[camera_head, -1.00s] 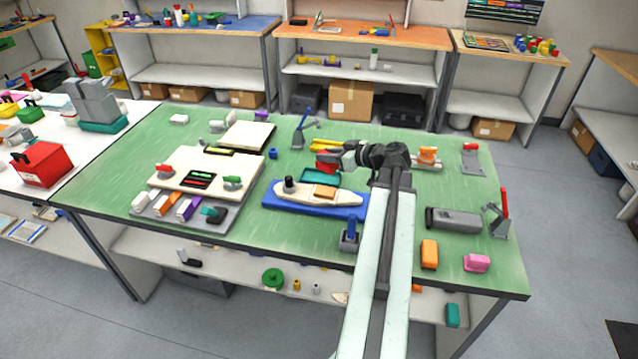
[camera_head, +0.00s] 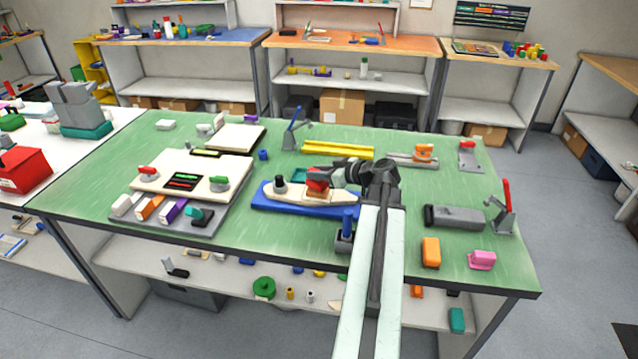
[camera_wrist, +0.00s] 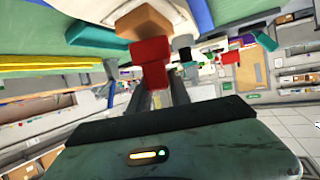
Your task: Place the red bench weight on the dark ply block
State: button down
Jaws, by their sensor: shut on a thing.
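My gripper (camera_head: 330,177) is shut on the red bench weight (camera_head: 316,178) in the head view. The weight is over the middle of a pale boat-shaped piece on a blue base. A brown block (camera_head: 320,193), which seems to be the dark ply block, sits on the boat just below the weight and is partly hidden. In the wrist view the red weight (camera_wrist: 151,52) is at the fingertips and overlaps the edge of the brown block (camera_wrist: 145,22). I cannot tell whether weight and block touch.
The boat (camera_head: 268,194) has a dark round post (camera_head: 279,182) left of the weight. A yellow bar (camera_head: 337,149) and a teal piece (camera_head: 298,174) lie behind.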

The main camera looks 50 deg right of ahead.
jog(key=shift+f, duration=0.75)
jog(key=shift+r, duration=0.25)
jog(key=c, duration=1.6)
grip_release()
jog(key=shift+f, duration=0.2)
jog(key=o, duration=0.4)
jog(key=shift+r, duration=0.25)
jog(key=p+v, duration=0.4)
jog(key=v, duration=0.8)
jog(key=shift+p, duration=0.3)
jog(key=shift+f, duration=0.1)
